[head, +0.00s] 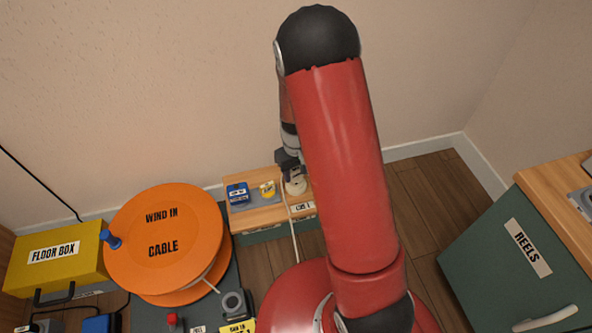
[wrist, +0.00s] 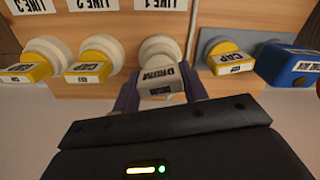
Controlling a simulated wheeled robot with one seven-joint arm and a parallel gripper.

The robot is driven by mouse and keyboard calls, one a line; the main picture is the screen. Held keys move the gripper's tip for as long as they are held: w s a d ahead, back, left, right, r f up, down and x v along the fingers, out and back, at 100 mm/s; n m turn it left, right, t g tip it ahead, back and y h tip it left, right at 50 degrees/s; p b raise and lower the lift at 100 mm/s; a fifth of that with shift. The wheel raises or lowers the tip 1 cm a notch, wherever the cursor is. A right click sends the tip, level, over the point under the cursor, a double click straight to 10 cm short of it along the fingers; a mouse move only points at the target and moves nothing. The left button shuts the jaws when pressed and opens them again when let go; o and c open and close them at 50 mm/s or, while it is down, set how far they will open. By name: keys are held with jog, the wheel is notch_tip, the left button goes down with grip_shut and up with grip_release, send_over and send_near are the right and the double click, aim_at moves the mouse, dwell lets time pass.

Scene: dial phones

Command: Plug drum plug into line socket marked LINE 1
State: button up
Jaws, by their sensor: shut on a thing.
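My gripper (wrist: 160,90) is shut on the drum plug (wrist: 162,83), a pale block whose label shows upside down in the wrist view. The plug is lined up with the round cream socket (wrist: 160,48) under the upside-down LINE 1 label (wrist: 158,4). The plug's far end meets or overlaps the socket's face; I cannot tell how deep it sits. In the head view my gripper (head: 290,168) is over the wooden box, partly hidden by my arm. The orange cable drum (head: 165,225), marked WIND IN CABLE, stands left, with a pale cable leaving it.
Yellow caps (wrist: 92,68) (wrist: 25,72) cover sockets left of the plug in the wrist view. Another yellow cap (wrist: 230,63) and a blue block (wrist: 290,68) are close on the right. A yellow floor box (head: 55,258) and a green REELS cabinet (head: 510,260) stand at the sides.

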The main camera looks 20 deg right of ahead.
jog(key=shift+f, duration=0.7)
jog(key=o, duration=1.1)
jog(key=shift+o, duration=0.2)
jog(key=shift+c, duration=0.5)
jog(key=shift+c, duration=1.1)
jog(key=shift+r+p, duration=2.6)
jog(key=shift+r, duration=1.15)
